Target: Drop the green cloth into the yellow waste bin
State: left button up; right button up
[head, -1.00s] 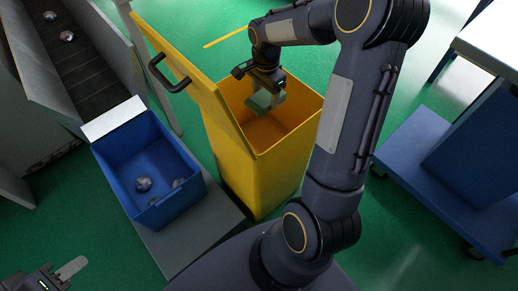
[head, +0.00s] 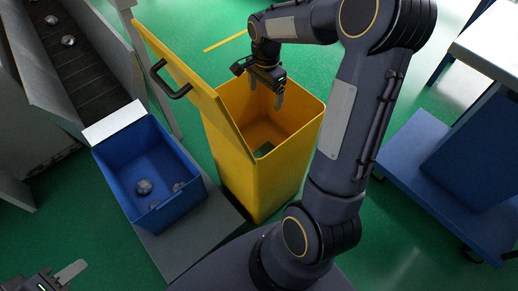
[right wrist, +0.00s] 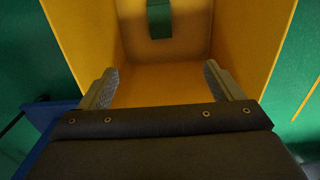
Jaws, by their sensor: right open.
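The yellow waste bin (head: 252,183) stands in the middle of the head view with its lid (head: 192,82) swung open to the left. The green cloth (head: 264,149) lies low inside the bin, partly hidden by the front wall. It also shows as a dark green patch in the right wrist view (right wrist: 159,20). My right gripper (head: 267,94) is over the bin opening, with its fingers apart and nothing between them. My left gripper (head: 62,276) is at the bottom left corner, cut by the frame, with only one finger clearly visible.
A blue bin (head: 150,205) with several crumpled foil balls stands left of the yellow bin. A conveyor (head: 78,75) with foil balls is at the upper left. A blue cart (head: 425,165) is at the right.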

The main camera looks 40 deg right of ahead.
notch_tip(320, 180, up, 5)
jog(key=shift+f+p, duration=0.15)
jog(key=shift+p, duration=0.3)
jog(key=shift+s, duration=0.1)
